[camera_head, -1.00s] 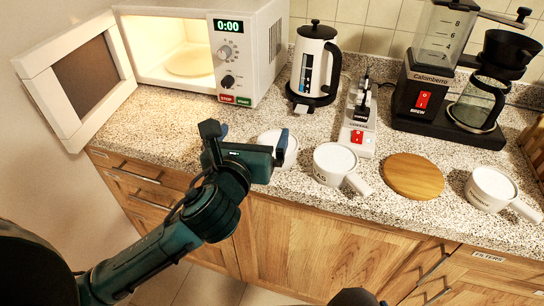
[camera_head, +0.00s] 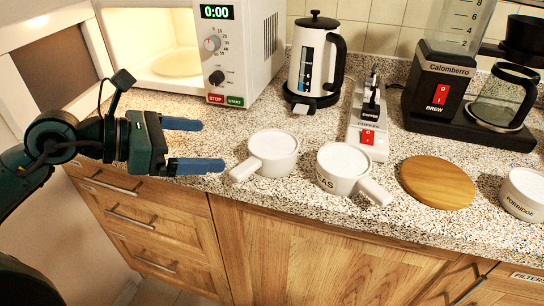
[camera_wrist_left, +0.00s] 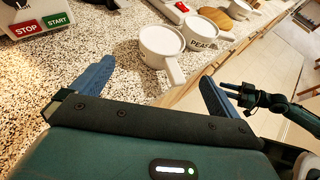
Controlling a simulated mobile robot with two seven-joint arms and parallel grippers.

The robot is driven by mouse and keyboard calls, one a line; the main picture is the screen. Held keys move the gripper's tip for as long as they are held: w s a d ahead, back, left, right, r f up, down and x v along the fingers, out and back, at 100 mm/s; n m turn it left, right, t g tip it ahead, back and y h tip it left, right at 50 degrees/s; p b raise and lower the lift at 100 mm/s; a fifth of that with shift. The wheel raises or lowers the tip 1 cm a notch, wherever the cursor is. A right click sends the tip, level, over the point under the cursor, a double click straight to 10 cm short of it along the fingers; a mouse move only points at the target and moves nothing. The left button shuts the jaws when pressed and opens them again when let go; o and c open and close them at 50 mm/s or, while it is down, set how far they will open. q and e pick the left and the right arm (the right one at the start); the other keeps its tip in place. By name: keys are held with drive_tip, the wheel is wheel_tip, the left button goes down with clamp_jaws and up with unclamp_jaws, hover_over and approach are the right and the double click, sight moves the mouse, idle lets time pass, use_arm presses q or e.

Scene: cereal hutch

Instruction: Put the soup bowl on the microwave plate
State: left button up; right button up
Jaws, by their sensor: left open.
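A white handled bowl (camera_head: 274,153) stands leftmost on the counter, its handle pointing front-left; its label is not readable. It also shows in the left wrist view (camera_wrist_left: 160,42), ahead between my fingers. A second white handled bowl (camera_head: 341,168), labelled with letters ending in "AS", stands to its right. A third, labelled "PORRIDGE" (camera_head: 523,192), is at the right edge. The microwave plate (camera_head: 178,62) lies inside the lit, open microwave (camera_head: 215,110). My left gripper (camera_head: 212,145) is open and empty, left of the first bowl's handle. My right gripper (camera_wrist_left: 235,93) is small in the wrist view.
The microwave door (camera_head: 52,70) stands open at the left. A kettle (camera_head: 316,60), a switch strip (camera_head: 368,135) and a coffee maker (camera_head: 455,95) line the back. A round wooden board (camera_head: 437,183) lies between bowls. The counter in front of the microwave is largely clear.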

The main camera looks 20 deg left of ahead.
sight(267, 145)
use_arm(q)
drive_tip(key=p+x, duration=0.3)
drive_tip(key=x, duration=1)
drive_tip(key=shift+d+r, duration=0.15)
drive_tip(key=shift+s, duration=0.1)
drive_tip(key=shift+r, duration=0.1)
drive_tip(key=c, duration=1.1)
